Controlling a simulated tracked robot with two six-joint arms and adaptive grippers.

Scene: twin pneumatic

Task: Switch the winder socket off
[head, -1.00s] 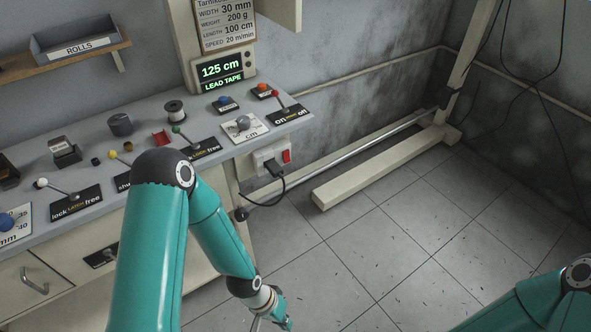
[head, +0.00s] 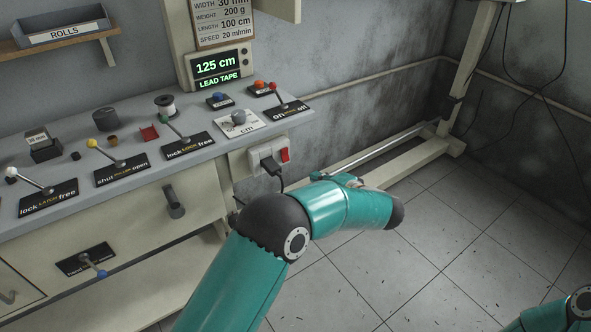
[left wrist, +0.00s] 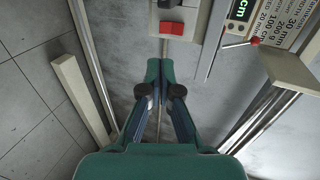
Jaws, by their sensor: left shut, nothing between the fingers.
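The winder socket (head: 265,152) is a white box on the end of the bench, with a red rocker switch (head: 285,154) at its right and a black plug (head: 271,166) with a cable. In the left wrist view the socket (left wrist: 196,22) is at the top, with its red switch (left wrist: 172,28) just beyond the fingertips. My left gripper (left wrist: 163,68) is shut and empty, pointing at the switch and apart from it. In the head view my left gripper (head: 338,178) is mostly hidden behind my own arm, just right of and below the socket. My right gripper is out of view.
The bench top (head: 215,147) holds several levers, knobs and a spool (head: 165,105). A display (head: 218,68) reads 125 cm, LEAD TAPE. A metal rod (head: 385,145) and a cream floor beam (head: 400,163) lie beyond my arm. The tiled floor at right is clear.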

